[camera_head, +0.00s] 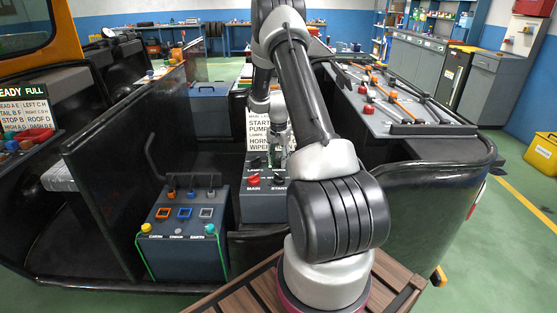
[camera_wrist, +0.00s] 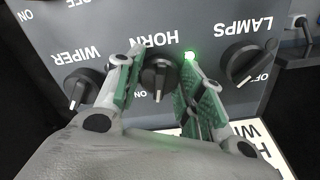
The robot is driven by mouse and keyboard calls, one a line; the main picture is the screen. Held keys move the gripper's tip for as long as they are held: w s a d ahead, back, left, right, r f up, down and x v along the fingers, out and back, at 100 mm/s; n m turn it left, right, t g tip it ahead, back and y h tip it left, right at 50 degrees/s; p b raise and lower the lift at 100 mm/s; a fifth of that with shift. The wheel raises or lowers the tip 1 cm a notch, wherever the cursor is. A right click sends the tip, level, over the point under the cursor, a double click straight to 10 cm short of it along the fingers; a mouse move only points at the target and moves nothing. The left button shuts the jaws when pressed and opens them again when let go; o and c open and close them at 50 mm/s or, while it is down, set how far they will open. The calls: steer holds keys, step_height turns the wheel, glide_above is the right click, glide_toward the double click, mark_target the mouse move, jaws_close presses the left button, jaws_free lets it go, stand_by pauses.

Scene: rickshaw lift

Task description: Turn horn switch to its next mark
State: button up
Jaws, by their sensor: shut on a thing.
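The horn switch (camera_wrist: 160,73) is a black rotary knob with a white line, under an upside-down HORN label in the wrist view. Its line points toward the bottom of the picture, near an ON mark. My gripper (camera_wrist: 160,88) has its green-padded fingers on both sides of the knob and is shut on it. In the head view my gripper (camera_head: 277,140) is over the grey switch box (camera_head: 262,208); my arm hides most of the knobs there.
The wiper knob (camera_wrist: 83,88) is left of the horn switch and the lamps knob (camera_wrist: 246,62) is right of it, both close to my fingers. A grey battery box (camera_head: 183,258) with a handle stands left of the switch box. Dark body panels enclose the space.

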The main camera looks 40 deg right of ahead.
mark_target(279, 159)
steer(key=n, duration=0.6)
steer(key=shift+d, duration=0.1)
steer(key=n, duration=0.5)
steer(key=shift+n, duration=0.4)
steer(key=o, duration=1)
step_height(279, 159, up, 12)
